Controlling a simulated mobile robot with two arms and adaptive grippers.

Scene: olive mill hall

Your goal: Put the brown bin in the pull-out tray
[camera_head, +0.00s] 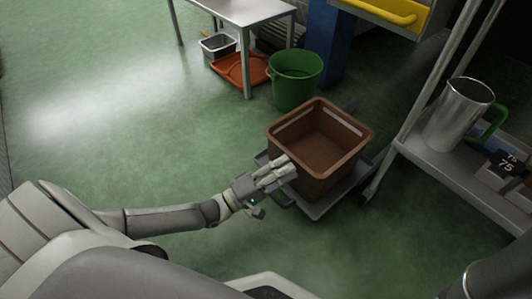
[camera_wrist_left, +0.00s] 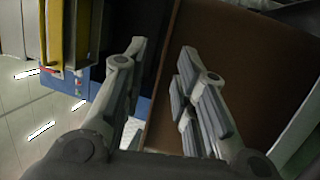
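The brown bin (camera_head: 318,150) is open-topped, looks empty, and stands upright on a low grey platform (camera_head: 325,207) near the floor. My left gripper (camera_head: 284,168) is at the bin's near left side, by its rim. In the left wrist view its two fingers (camera_wrist_left: 165,65) are apart, and the brown bin wall (camera_wrist_left: 240,70) lies behind the right finger. I cannot tell whether the fingers touch the bin. A grey unit with a yellow handle (camera_head: 385,12) shows at the top; I cannot tell whether it is the pull-out tray. My right gripper is not in view.
A green bucket (camera_head: 296,82) stands just behind the bin. A metal shelf cart (camera_head: 440,165) at the right holds a steel jug (camera_head: 460,115). A grey table (camera_head: 240,12), an orange tray (camera_head: 240,70) and a metal container (camera_head: 218,45) are farther back. The floor at the left is clear.

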